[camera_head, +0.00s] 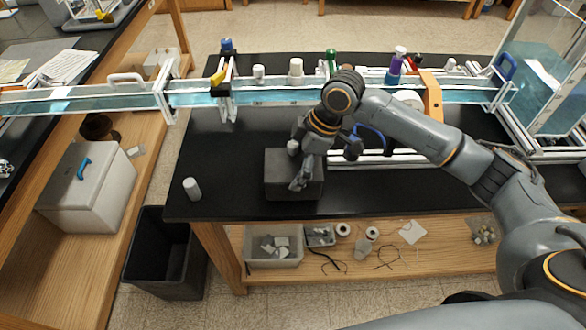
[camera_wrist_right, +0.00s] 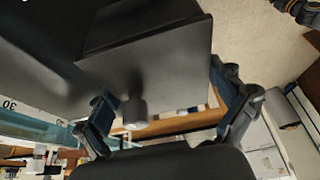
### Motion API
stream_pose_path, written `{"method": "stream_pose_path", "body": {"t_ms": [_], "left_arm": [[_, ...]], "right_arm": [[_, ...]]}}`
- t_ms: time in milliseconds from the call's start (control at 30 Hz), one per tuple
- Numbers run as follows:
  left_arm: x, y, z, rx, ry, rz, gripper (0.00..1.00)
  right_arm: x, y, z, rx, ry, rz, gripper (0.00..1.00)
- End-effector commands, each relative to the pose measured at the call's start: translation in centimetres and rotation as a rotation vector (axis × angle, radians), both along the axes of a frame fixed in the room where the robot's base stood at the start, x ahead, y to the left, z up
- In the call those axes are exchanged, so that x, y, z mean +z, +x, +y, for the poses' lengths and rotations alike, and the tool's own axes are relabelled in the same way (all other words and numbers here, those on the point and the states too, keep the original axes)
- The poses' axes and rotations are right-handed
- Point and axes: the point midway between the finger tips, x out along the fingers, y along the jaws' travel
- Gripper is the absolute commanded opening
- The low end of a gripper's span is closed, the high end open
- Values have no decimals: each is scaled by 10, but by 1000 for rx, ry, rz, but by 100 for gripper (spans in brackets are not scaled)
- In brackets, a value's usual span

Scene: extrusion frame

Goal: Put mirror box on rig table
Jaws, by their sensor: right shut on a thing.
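The mirror box, a dark grey block (camera_head: 282,182), is over the black rig table (camera_head: 235,150) near its front edge, left of centre. I cannot tell whether it touches the tabletop. My right gripper (camera_head: 303,165) is over the box and shut on it. In the right wrist view the dark box (camera_wrist_right: 160,65) lies between the fingers of the gripper (camera_wrist_right: 170,112), with a round grey knob (camera_wrist_right: 133,112) on its face. My left gripper is not in view.
A small grey cylinder (camera_head: 192,189) stands near the table's left front corner. A long glass channel (camera_head: 270,95) with several fittings runs along the back. White rails (camera_head: 375,158) lie right of the box. Left of the box, the tabletop is mostly clear. A black bin (camera_head: 165,255) stands below left.

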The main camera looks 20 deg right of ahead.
Motion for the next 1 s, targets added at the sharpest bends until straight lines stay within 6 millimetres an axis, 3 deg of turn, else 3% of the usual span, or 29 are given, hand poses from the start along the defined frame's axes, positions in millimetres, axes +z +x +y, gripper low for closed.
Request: {"method": "stream_pose_path", "body": {"t_ms": [200,400,800,833,1000], "left_arm": [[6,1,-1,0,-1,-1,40],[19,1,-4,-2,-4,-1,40],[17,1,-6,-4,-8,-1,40],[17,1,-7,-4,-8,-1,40],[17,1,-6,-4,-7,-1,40]], "right_arm": [[-15,11,4,-1,0,1,52],[-39,10,4,0,1,-1,52],[-46,10,4,1,1,-2,52],[-46,10,3,1,0,0,100],[-46,10,3,1,0,0,100]]}}
